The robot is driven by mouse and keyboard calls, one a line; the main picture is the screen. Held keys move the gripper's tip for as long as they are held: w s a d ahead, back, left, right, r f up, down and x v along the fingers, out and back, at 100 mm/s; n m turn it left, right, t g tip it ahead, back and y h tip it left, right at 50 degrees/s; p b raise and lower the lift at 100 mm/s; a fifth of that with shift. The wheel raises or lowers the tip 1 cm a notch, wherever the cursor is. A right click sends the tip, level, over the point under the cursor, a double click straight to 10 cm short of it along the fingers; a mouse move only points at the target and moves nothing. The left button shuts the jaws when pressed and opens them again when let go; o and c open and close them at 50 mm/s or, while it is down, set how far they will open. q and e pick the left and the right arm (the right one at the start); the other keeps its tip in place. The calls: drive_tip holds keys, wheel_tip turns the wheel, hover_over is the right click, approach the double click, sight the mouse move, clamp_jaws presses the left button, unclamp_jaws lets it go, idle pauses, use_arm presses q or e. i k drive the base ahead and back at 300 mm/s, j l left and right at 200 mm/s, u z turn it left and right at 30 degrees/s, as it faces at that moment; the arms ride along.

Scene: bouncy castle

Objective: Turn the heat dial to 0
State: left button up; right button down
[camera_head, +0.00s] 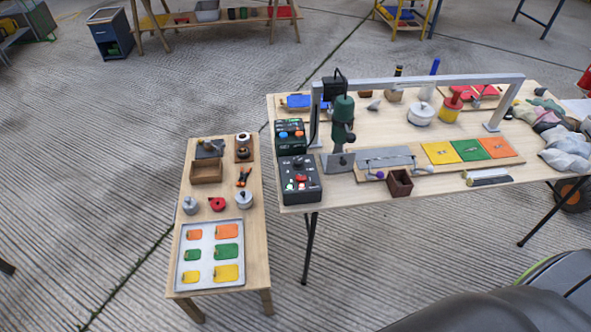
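Two dark control boxes stand at the left end of the large table. The front control box (300,183) has a dark round knob near its top, a red knob or button (302,178) and small green and red spots. The rear control box (290,137) carries blue and orange-red controls. I cannot tell which control is the heat dial, and markings or a pointer are too small to read. Neither of my grippers is in view.
A grey metal gantry (430,82) spans the large table (335,188), with a dark green tool (343,115) hanging beside the boxes. A low side table (258,235) holds a tray with coloured pieces (213,284) and small containers. Pale sacks (566,150) lie at right. Open floor lies left.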

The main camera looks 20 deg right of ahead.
sight(297, 164)
drive_tip(key=i+j, duration=0.45)
drive_tip(key=i+j+z, duration=0.3)
drive_tip(key=z, duration=0.2)
drive_tip(key=i+j+z, duration=0.2)
drive_tip(key=j+z, duration=0.25)
